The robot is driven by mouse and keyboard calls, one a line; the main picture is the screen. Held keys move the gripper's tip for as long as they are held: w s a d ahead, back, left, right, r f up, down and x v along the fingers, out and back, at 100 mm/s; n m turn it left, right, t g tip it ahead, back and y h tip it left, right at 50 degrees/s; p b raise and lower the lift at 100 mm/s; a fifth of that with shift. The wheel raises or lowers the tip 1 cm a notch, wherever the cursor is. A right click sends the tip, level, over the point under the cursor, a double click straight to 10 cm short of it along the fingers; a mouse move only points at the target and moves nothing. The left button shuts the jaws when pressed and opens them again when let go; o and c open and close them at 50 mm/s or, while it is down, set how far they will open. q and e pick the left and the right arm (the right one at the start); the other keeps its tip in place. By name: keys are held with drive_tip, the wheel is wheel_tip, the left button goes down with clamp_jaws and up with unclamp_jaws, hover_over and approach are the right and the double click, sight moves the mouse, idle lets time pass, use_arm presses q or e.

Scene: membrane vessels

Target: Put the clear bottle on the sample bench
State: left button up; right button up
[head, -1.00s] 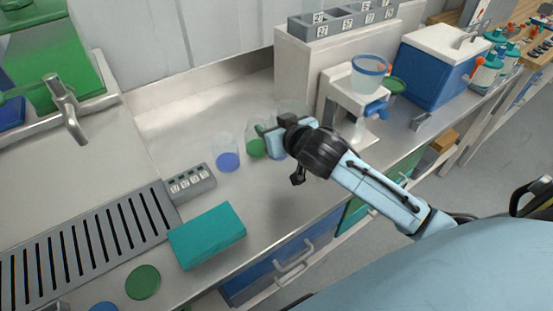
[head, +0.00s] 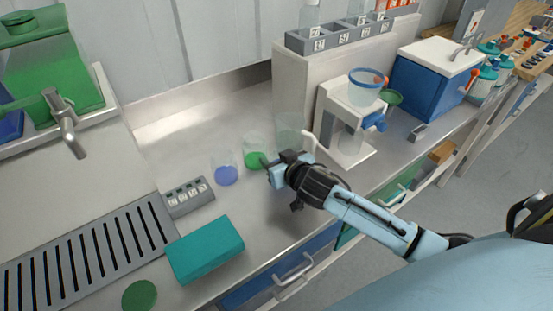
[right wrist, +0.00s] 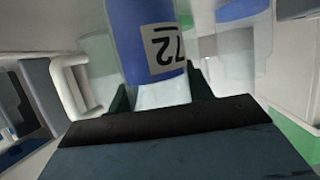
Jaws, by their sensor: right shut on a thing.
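My right gripper (head: 277,172) is low over the steel bench (head: 185,135), beside the green-bottomed clear vessel. In the right wrist view it is shut on a clear bottle (right wrist: 163,95) with a blue band and a pale number label. The dark green fingers flank its clear part; its far end is out of frame. In the head view the gripper mostly hides what it holds. A tall clear vessel (head: 289,130) shows just behind the gripper; I cannot tell whether this is the held one. My left gripper is not in view.
Clear vessels with a blue bottom (head: 226,175) and a green bottom (head: 255,160) stand left of the gripper. A white stand (head: 345,150) is close on the right. A teal box (head: 205,250) and small numbered grey block (head: 188,197) lie front left. A grey rack (head: 340,38) tops the ledge.

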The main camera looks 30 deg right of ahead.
drive_tip(key=o, duration=1.2)
drive_tip(key=shift+r, duration=0.15)
drive_tip(key=shift+s, duration=0.3)
drive_tip(key=p+v, duration=0.1)
drive_tip(key=v, duration=1)
drive_tip(key=shift+s, duration=0.2)
drive_tip(key=shift+r, duration=0.1)
